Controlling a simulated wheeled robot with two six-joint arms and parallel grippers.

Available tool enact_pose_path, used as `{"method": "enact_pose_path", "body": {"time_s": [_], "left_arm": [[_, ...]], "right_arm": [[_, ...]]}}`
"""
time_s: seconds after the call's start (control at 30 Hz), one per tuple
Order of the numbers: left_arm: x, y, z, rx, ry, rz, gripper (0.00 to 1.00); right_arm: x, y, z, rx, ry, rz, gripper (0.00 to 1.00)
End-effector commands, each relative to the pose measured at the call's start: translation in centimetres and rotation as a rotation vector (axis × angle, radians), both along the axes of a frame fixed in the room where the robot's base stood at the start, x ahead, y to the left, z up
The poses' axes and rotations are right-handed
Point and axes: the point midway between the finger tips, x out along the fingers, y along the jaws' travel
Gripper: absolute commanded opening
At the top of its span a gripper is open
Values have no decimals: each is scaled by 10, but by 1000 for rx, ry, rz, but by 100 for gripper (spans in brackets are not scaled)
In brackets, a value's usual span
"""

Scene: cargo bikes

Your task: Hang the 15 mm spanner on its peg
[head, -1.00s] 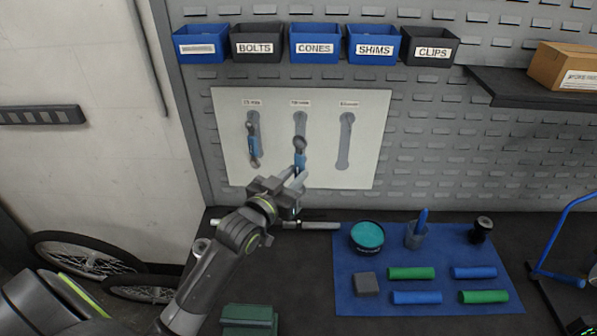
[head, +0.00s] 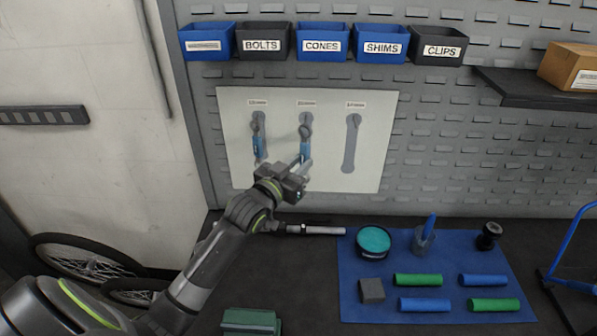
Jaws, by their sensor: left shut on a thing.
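A spanner with a blue handle (head: 305,150) is in my left gripper (head: 303,169), which is shut on its lower part. The spanner is upright in front of the middle grey outline on the pale tool board (head: 331,165). Its ring end lies just below the outline's round top, where the peg is not clearly seen. I cannot tell if it touches the board. A second blue-handled spanner (head: 259,142) is at the left outline. The right outline (head: 351,145) is empty. The labels above are too small to read. My right gripper is not in view.
A row of bins (head: 322,42) is mounted above the board. Below, the dark bench holds a metal bar (head: 316,230), a green box (head: 248,321) and a blue mat (head: 350,300) with a teal-topped tin (head: 373,240), a cup and several grips. A shelf carries a carton (head: 571,66).

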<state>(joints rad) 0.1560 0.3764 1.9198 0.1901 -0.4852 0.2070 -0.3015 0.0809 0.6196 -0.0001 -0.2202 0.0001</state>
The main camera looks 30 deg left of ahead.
Motion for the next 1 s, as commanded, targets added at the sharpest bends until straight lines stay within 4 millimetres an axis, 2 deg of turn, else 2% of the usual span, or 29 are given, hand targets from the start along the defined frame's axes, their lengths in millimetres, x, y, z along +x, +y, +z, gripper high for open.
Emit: {"method": "enact_pose_path", "body": {"time_s": [0.4, 1.0], "left_arm": [[23, 11, -3, 0, -1, 1, 0], [33, 16, -9, -1, -1, 0, 0]], "right_arm": [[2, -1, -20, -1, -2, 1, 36], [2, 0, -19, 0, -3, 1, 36]]}}
